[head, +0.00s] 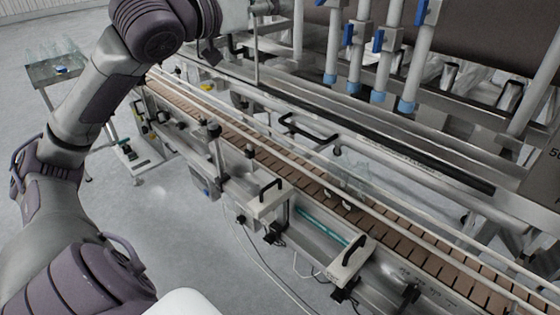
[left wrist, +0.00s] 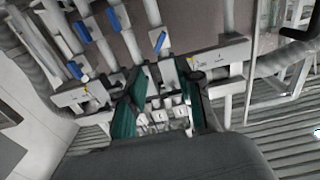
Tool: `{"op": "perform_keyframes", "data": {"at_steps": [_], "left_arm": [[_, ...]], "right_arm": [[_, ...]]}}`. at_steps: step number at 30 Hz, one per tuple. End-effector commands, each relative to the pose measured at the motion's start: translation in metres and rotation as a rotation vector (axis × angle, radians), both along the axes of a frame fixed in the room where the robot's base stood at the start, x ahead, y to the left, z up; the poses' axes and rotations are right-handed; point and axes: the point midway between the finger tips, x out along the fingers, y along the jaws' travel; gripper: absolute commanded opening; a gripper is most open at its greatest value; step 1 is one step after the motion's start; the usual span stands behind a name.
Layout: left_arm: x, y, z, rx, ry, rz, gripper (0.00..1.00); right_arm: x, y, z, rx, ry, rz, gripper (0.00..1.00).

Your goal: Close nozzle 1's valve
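In the head view, several white nozzle pipes with blue valve handles, such as this blue handle (head: 348,34), hang over the conveyor. I cannot read which is nozzle 1. My left gripper (left wrist: 163,70) shows in the left wrist view, with its two teal-padded fingers apart and nothing seen gripped. A blue handle (left wrist: 160,41) is just beyond the fingertips, tilted the opposite way to the other blue handles (left wrist: 83,31). A white pipe stands between the fingers in that picture; I cannot tell how deep it is. In the head view the left hand is beyond the top edge. My right gripper is not in view.
The brown slatted conveyor (head: 300,185) runs diagonally below the nozzles, with guide rails and black handles (head: 268,187) on its near side. Clear bottles (head: 348,178) stand on it. A side table (head: 60,68) is at far left.

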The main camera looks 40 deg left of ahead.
Motion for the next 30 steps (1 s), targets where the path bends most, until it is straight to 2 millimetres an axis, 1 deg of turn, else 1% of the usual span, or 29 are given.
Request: {"op": "perform_keyframes", "data": {"at_steps": [1, 2, 3, 15, 21, 30], "left_arm": [[-0.011, 0.0, -0.005, -0.002, -0.006, -0.003, 0.35], [-0.01, 0.002, -0.007, -0.001, 0.006, 0.0, 0.35], [-0.005, 0.003, -0.014, 0.001, 0.025, 0.005, 0.35], [0.019, 0.013, -0.09, 0.015, 0.149, 0.044, 0.35], [0.026, 0.015, -0.13, 0.022, 0.214, 0.058, 0.35], [0.031, 0.014, -0.19, 0.038, 0.313, 0.075, 0.35]], "right_arm": [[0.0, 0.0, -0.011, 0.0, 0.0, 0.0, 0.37], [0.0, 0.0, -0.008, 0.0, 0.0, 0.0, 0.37], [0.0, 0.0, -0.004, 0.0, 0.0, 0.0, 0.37], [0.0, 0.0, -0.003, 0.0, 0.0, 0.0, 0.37], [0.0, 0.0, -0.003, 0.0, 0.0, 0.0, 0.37], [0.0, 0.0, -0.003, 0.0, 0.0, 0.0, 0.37]]}}
